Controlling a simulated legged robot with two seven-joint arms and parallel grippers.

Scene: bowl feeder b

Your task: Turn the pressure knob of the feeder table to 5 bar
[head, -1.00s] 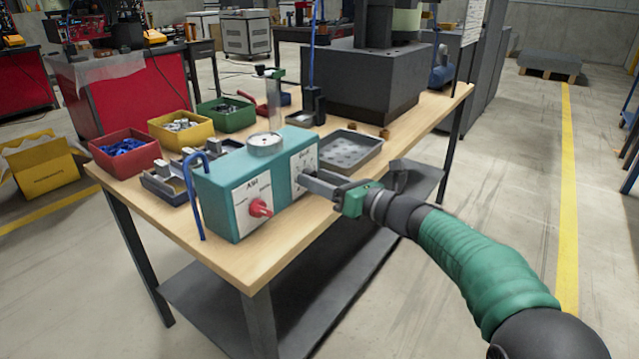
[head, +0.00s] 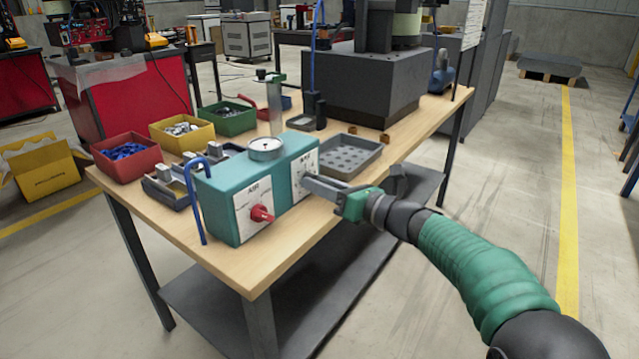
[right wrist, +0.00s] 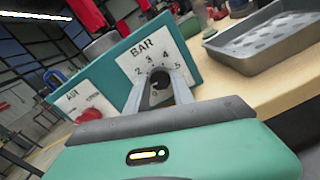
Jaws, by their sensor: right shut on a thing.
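The feeder's teal control box (head: 225,190) stands at the front edge of the wooden table (head: 285,255). Its right-hand panel is marked BAR (right wrist: 142,50), with the numbers 2 to 5 legible around the pressure knob (right wrist: 157,82). The knob is dark and mostly hidden by my fingers, so I cannot tell where it points. My right gripper (head: 309,182) is shut on it; both fingers flank it in the right wrist view (right wrist: 160,86). A round gauge (head: 265,146) sits on the box; its reading is too small to tell. My left gripper is not in view.
A red switch (head: 262,214) is on the AIR panel left of the knob. A grey tray (head: 372,164) lies close behind my right gripper. A blue hose (head: 192,205) loops at the box's left end. Red (head: 148,165), yellow (head: 205,140) and green (head: 243,121) bins stand behind.

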